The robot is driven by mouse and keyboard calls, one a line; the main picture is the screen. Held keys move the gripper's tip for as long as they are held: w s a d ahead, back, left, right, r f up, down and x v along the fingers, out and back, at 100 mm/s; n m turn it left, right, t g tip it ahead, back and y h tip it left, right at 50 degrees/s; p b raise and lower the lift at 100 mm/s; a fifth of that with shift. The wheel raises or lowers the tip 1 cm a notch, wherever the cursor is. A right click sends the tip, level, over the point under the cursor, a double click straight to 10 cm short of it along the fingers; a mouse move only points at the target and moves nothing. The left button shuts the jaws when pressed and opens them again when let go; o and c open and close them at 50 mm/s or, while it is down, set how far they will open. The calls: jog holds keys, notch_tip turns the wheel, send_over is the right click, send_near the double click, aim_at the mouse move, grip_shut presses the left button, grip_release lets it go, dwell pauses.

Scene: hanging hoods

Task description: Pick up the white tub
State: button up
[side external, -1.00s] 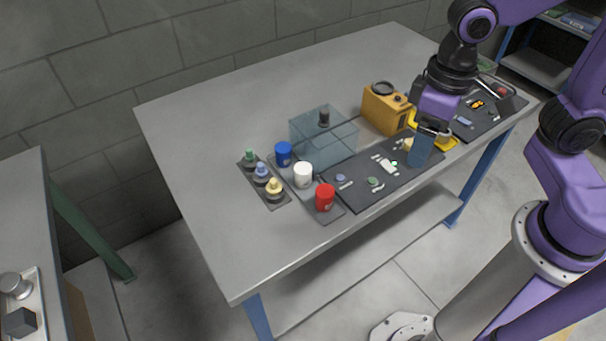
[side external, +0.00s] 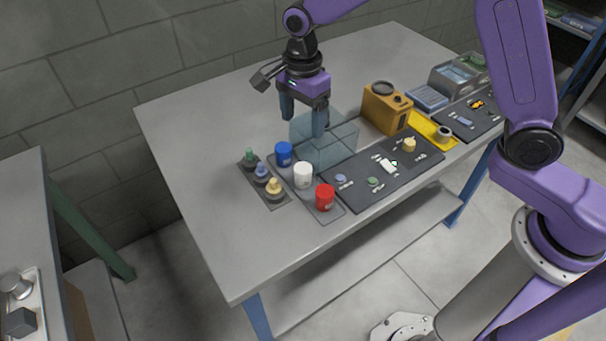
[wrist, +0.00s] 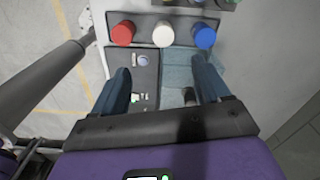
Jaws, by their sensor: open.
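The white tub (side external: 303,175) stands upright on a grey tray (side external: 331,213) between the blue tub (side external: 284,153) and the red tub (side external: 325,197). In the wrist view the white tub (wrist: 163,34) is at the top middle, with the red tub (wrist: 123,33) to its left and the blue tub (wrist: 204,36) to its right. My gripper (side external: 303,128) is open and empty, with its fingers pointing down above the clear box, behind and above the tubs. In the wrist view my gripper's fingers (wrist: 162,82) are spread wide, apart from the tubs.
The clear bluish box (side external: 335,150) stands right behind the tubs. A rack of small bottles (side external: 263,173) is to their left. A dark panel (side external: 360,195) with small parts and a yellow-orange machine (side external: 386,107) are to the right. The table's left side is bare.

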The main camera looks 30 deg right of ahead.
aim_at(303, 168)
notch_tip(303, 168, down, 12)
jog(key=shift+f, duration=0.1)
jog(key=shift+w+d+f, duration=0.1)
jog(key=shift+w+f, duration=0.05)
jog(key=shift+f, duration=1.2)
jog(key=shift+w+d+f, duration=0.1)
jog(key=shift+w+f, duration=0.05)
jog(key=shift+f, duration=1.15)
jog(key=shift+c, duration=0.3)
jog(key=c, duration=1.1)
jog(key=shift+r, duration=0.1)
